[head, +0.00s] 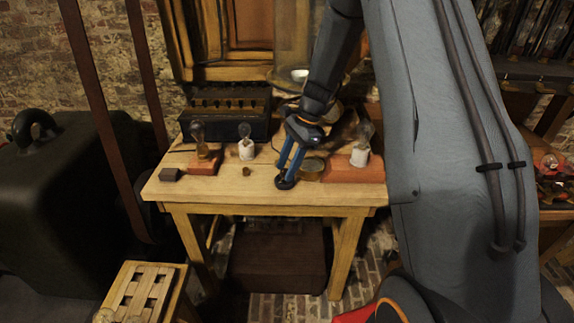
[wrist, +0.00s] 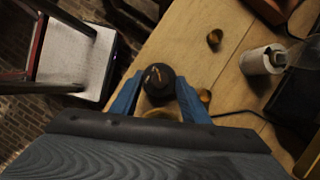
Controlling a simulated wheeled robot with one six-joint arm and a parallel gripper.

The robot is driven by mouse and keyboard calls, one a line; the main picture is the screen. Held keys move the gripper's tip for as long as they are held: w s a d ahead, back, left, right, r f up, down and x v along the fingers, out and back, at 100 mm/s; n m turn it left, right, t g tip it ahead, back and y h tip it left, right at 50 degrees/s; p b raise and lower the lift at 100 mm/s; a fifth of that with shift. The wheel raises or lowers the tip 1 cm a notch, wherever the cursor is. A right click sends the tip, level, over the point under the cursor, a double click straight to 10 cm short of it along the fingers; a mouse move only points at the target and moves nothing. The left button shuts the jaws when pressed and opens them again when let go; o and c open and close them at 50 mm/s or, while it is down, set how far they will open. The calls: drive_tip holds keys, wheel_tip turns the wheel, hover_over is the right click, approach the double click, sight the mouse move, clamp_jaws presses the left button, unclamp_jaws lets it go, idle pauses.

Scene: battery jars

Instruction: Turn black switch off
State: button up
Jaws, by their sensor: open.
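A round black switch (wrist: 158,78) with a small brass-coloured mark on top sits near the table edge in the wrist view. It also shows in the head view as a dark round shape (head: 284,183) at the front of the table. My gripper (wrist: 157,92) is open, with one blue finger on each side of the switch. In the head view my gripper (head: 289,162) points down onto the switch. I cannot tell whether the fingers touch it. A brass-coloured part (wrist: 160,113) shows just behind the switch, partly hidden by my gripper.
The wooden table (head: 228,190) holds a bulb on a red block (head: 205,164), a white bulb holder (head: 246,151), another white holder (head: 360,155) on a reddish board, a brass dish (head: 312,169) and a small dark block (head: 171,174). A black battery box (head: 226,112) stands behind.

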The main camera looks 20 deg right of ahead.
clamp_jaws()
drive_tip(key=shift+n, duration=0.3)
drive_tip(key=n, duration=0.2)
drive_tip(key=n+g, duration=0.1)
drive_tip(key=shift+w+n+g+h, duration=0.2)
drive_tip(key=shift+n+g+h, duration=0.1)
drive_tip(key=shift+n, duration=0.1)
drive_tip(key=n+g+h+b, duration=0.1)
drive_tip(key=n, duration=0.3)
drive_tip(key=shift+w+a, duration=0.15)
drive_tip(key=n, duration=0.2)
drive_tip(key=n+g+h, duration=0.1)
drive_tip(key=n, duration=0.2)
drive_tip(key=shift+a+h, duration=0.15)
drive_tip(key=shift+h, duration=0.15)
drive_tip(key=shift+a+n+h, duration=0.15)
drive_tip(key=shift+n+h, duration=0.75)
drive_tip(key=shift+n, duration=1.3)
drive_tip(key=shift+w, duration=0.1)
